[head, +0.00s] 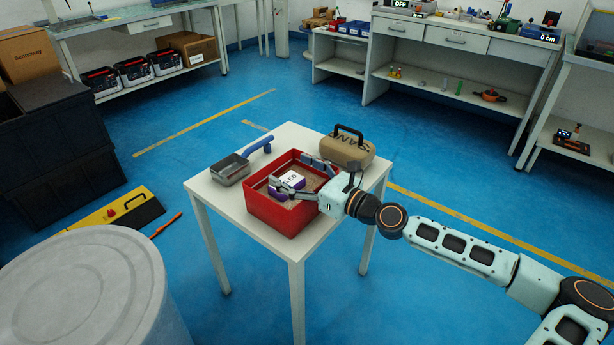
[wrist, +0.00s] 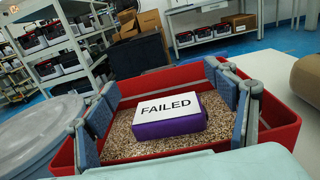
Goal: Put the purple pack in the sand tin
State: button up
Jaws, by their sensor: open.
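The purple pack (wrist: 170,116) has a white top label reading "FAILED". It lies on the sand inside the red sand tin (wrist: 282,118), and it also shows in the head view (head: 279,193). The red tin (head: 291,222) stands on a small white table. My gripper (head: 298,172) is over the tin with its fingers spread wide. In the wrist view the fingers (wrist: 168,112) stand on either side of the pack, apart from it, with clear gaps. The gripper is open and holds nothing.
On the white table (head: 296,260), a grey metal scoop pan with a blue handle (head: 230,169) stands left of the tin. A tan sandbag with a black handle (head: 346,150) lies behind right. A large grey drum (head: 82,280) stands at front left.

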jog(key=p+v, duration=0.2)
jog(key=v, duration=1)
jog(key=shift+r, duration=0.25)
jog(key=shift+s+a, duration=0.1)
jog(key=shift+s, duration=0.05)
